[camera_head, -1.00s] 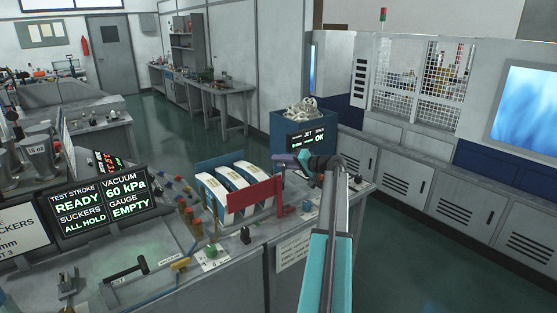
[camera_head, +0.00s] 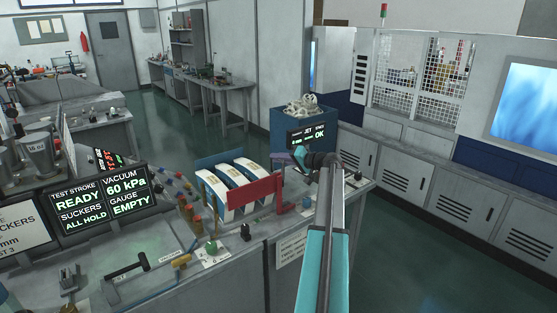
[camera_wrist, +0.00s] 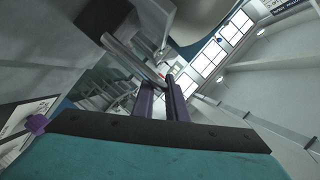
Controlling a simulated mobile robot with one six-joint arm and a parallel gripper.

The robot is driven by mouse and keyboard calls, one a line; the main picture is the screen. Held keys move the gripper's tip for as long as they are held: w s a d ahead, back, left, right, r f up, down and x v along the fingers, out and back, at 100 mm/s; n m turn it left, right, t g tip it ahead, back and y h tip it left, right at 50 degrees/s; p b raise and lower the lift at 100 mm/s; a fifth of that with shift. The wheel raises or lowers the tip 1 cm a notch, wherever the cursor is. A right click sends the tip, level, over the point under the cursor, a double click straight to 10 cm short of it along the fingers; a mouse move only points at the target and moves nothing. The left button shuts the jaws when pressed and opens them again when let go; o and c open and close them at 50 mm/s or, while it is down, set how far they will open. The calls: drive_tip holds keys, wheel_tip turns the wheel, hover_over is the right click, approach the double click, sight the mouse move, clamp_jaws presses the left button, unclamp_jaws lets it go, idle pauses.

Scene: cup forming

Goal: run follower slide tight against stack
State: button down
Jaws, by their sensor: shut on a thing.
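The stack (camera_head: 226,186) is a row of curved white blanks with blue and gold marks, standing in a magazine on the bench. The red plate of the follower slide (camera_head: 254,191) stands at its right end, close to the blanks. Any small gap between them cannot be made out. My gripper (camera_head: 284,158), with purple fingers, is just right of and above the red plate. In the wrist view my gripper (camera_wrist: 163,90) is shut at the end of a shiny metal rod (camera_wrist: 130,59), which seems to belong to the follower slide. My arm hides part of the bench there.
A blue plate (camera_head: 219,160) stands behind the stack. Coloured knobs and a green button (camera_head: 211,246) line the bench front. A display (camera_head: 105,200) reads READY, 60 kPa, ALL HOLD and EMPTY. A blue bin (camera_head: 290,122) stands beyond the bench. The floor at right is clear.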

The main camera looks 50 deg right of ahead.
drive_tip(key=a+b, duration=0.2)
drive_tip(key=a, duration=0.1)
drive_tip(key=shift+w+a+f, duration=0.15)
drive_tip(key=shift+w+a, duration=0.05)
drive_tip(key=shift+w, duration=0.15)
drive_tip(key=shift+w+a, duration=0.15)
drive_tip(key=shift+a, duration=0.3)
drive_tip(key=c, duration=1.8)
unclamp_jaws()
drive_tip(key=shift+r, duration=0.2)
drive_tip(key=b+v, duration=0.4)
drive_tip(key=v, duration=1)
drive_tip(key=shift+w, duration=0.1)
drive_tip(key=shift+c, duration=0.2)
